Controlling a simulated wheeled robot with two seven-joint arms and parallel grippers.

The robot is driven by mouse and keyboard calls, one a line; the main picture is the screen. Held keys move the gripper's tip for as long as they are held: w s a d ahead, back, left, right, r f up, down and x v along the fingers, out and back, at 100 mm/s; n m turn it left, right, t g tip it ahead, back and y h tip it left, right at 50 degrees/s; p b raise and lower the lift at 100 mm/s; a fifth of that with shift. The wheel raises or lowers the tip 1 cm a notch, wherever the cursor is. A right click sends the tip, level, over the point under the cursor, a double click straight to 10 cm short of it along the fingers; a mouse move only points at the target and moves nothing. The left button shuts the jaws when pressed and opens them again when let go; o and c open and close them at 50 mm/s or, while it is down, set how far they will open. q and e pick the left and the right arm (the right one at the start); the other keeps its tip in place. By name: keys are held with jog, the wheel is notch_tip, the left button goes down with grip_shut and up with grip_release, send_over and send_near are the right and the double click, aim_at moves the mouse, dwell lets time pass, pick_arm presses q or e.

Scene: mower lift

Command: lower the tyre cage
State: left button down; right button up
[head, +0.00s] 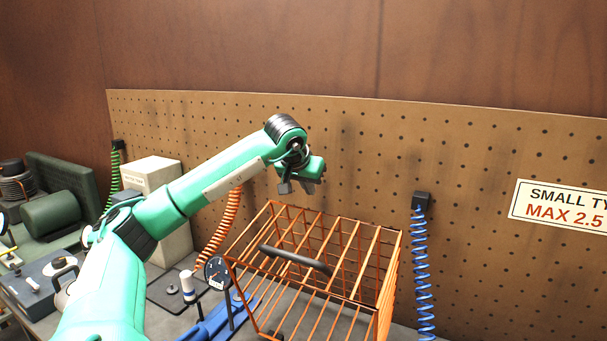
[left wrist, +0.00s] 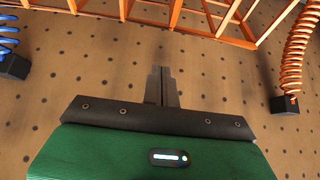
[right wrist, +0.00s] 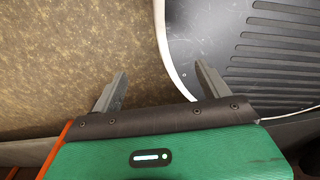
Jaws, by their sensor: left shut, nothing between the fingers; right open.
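The tyre cage (head: 391,270) is an orange wire box with a dark bar handle (head: 295,260) across its upper face. It stands at the bottom middle of the head view, in front of the pegboard. Its lower part is cut off, and I cannot tell how far it is raised. My left gripper (head: 300,187) is above the cage's back edge, apart from the handle. In the left wrist view the left fingers (left wrist: 161,86) are together and empty, with orange cage bars (left wrist: 188,20) at the top. My right gripper (right wrist: 158,88) shows only in its wrist view, with fingers spread and nothing between them.
A blue coiled hose (head: 420,265) hangs right of the cage, and an orange coiled hose (head: 228,222) left of it. A round gauge (head: 217,272) stands by the cage's left side. A green compressor (head: 50,213) and a pale box (head: 160,178) stand further left. The pegboard (head: 460,160) closes the back.

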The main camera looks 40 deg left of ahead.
aim_at(304, 210)
pick_arm(q)
jog(key=f, duration=0.1)
jog(key=s+f+p, duration=0.1)
jog(key=f, duration=0.1)
jog(key=shift+s+d, duration=0.15)
jog(key=shift+s, duration=0.1)
jog(key=shift+s+f+p, duration=0.15)
jog(key=shift+s+p, duration=0.1)
jog(key=shift+p, duration=0.05)
jog(key=shift+w+f, duration=0.1)
jog(key=shift+f, duration=0.1)
pick_arm(e)
jog(key=shift+w+a+r, duration=0.3)
jog(key=shift+a+r, duration=0.2)
jog(key=shift+w+a+r, duration=0.25)
jog(key=shift+a+r, duration=0.2)
jog(key=shift+r, duration=0.05)
pick_arm(q)
jog(key=shift+d, duration=0.1)
pick_arm(e)
jog(key=shift+d, duration=0.35)
